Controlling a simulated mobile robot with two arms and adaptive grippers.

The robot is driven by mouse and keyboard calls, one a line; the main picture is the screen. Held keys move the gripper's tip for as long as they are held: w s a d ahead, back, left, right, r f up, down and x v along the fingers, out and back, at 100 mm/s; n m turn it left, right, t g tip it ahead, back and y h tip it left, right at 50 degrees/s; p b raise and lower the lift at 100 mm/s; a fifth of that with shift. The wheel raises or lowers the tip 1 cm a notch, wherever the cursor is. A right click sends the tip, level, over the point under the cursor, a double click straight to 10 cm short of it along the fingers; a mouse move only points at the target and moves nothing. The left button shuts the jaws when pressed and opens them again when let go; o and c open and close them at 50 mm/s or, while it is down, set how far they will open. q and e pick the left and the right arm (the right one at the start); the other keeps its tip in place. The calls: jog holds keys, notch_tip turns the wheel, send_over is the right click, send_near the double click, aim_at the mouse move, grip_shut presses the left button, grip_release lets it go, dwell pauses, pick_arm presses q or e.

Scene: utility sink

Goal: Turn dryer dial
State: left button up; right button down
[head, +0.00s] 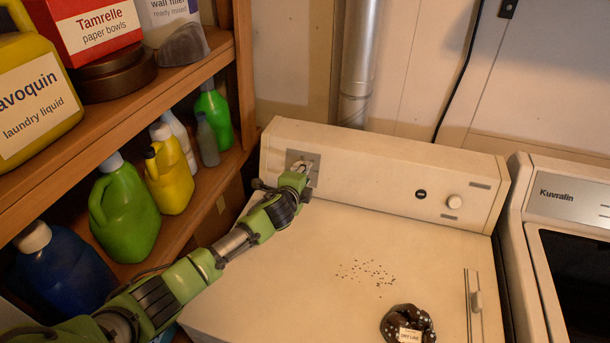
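The dryer (400,240) is a cream-white machine with a raised control panel (380,165) along its back. A square grey plate (314,158) is at the panel's left end. My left gripper (303,166) is at this plate, with its fingertips against or just in front of it. The fingers hide the middle of the plate, so I cannot tell whether they hold a dial there. My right gripper is not in view.
Wooden shelves with bottles, including a green jug (124,215) and a yellow bottle (170,180), stand close to my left arm. A dark dotted ring-shaped item (407,325) and scattered dark specks (367,273) lie on the dryer top. Another machine (570,200) stands at right.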

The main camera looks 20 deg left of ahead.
pick_arm(q)
jog(key=v, duration=0.7)
jog(key=shift+s, duration=0.25)
jog(key=shift+r, duration=0.1)
dwell(0.4)
